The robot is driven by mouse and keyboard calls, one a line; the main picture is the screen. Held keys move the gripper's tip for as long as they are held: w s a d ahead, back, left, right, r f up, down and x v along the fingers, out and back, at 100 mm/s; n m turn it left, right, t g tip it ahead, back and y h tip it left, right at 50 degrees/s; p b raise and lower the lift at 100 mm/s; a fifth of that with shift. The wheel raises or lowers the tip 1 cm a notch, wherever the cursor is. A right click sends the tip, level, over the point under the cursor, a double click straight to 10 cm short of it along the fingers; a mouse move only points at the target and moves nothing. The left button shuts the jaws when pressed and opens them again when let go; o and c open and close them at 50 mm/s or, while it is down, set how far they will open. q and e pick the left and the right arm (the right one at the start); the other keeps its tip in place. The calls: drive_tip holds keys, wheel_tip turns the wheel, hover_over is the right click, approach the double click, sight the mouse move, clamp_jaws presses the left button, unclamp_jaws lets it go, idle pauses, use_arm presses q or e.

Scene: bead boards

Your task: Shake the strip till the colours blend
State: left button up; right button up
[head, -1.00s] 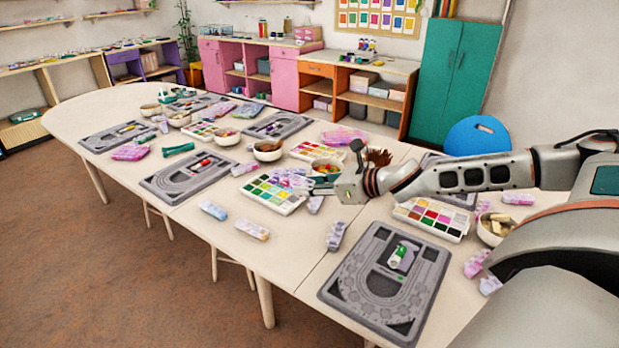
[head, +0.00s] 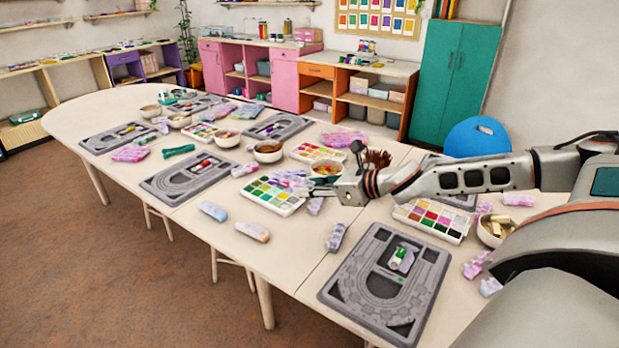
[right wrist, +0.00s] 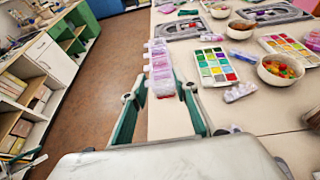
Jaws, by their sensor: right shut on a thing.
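My right gripper (head: 322,188) reaches in from the right over the table. In the right wrist view its two green fingers (right wrist: 159,95) are shut on a strip (right wrist: 160,66), a row of clear lidded compartments with pink, lilac and reddish contents. The strip points away from the gripper, above the table's edge and the floor. In the head view the held strip (head: 290,180) shows pink-lilac over a palette-like bead box. Whether its colours are mixed is too small to tell. My left gripper is not in view.
A white bead box (head: 272,197) with coloured compartments lies below the gripper. Other strips (head: 252,231) lie near the front edge. A grey bead board (head: 385,285) is at the front right. A bowl of orange beads (right wrist: 281,69) stands near. The floor beside the table is clear.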

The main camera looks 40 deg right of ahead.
wheel_tip(320, 180, up, 5)
drive_tip(key=shift+r, duration=0.15)
wheel_tip(320, 180, down, 5)
drive_tip(key=shift+f, duration=0.15)
drive_tip(key=shift+r, duration=2.6)
wheel_tip(320, 180, down, 5)
drive_tip(key=shift+f, duration=0.1)
